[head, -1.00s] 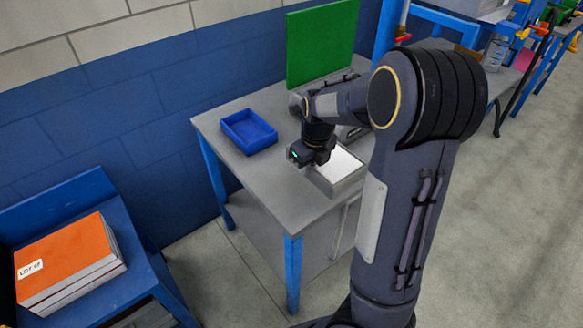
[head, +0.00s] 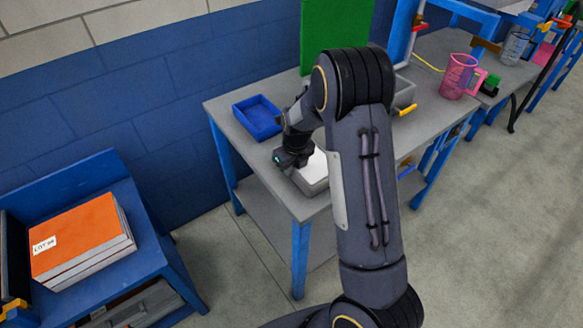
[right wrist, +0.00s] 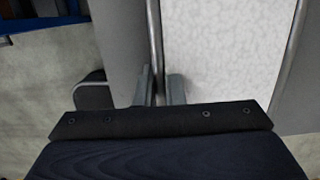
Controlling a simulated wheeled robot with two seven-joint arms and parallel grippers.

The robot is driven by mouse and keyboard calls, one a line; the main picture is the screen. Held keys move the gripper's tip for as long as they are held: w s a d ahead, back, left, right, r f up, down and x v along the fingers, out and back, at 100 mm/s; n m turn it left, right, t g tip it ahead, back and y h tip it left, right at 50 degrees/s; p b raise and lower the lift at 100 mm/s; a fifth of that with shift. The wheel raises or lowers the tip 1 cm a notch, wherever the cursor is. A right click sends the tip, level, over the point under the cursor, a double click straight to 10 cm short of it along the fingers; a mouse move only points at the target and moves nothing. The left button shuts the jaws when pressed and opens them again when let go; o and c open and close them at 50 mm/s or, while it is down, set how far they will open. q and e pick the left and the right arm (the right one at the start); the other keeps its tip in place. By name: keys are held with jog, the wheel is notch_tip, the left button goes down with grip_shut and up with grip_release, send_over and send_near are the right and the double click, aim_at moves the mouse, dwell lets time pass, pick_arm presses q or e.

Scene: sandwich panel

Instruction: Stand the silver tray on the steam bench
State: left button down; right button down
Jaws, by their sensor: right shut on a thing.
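The silver tray (head: 316,172) is a shallow metal tray with a pale inside, over the near part of a grey bench top. My right gripper (head: 290,158) is at its left edge. The right wrist view shows the gripper's two fingers (right wrist: 161,90) on either side of the tray's rim, with the tray's pale speckled inside (right wrist: 220,50) to the right. I cannot tell whether the tray touches the bench. My forearm hides its right part. My left gripper is not in view.
A blue tray (head: 258,118) lies on the grey bench (head: 240,140) behind my gripper. A green panel (head: 335,30) stands at the back. A pink jug (head: 458,77) is further right. A blue stand (head: 130,190) with orange-topped stacked sheets (head: 78,240) is at left.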

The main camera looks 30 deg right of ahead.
jog(key=c, duration=2)
grip_release()
jog(key=shift+f, duration=0.15)
jog(key=o, duration=0.5)
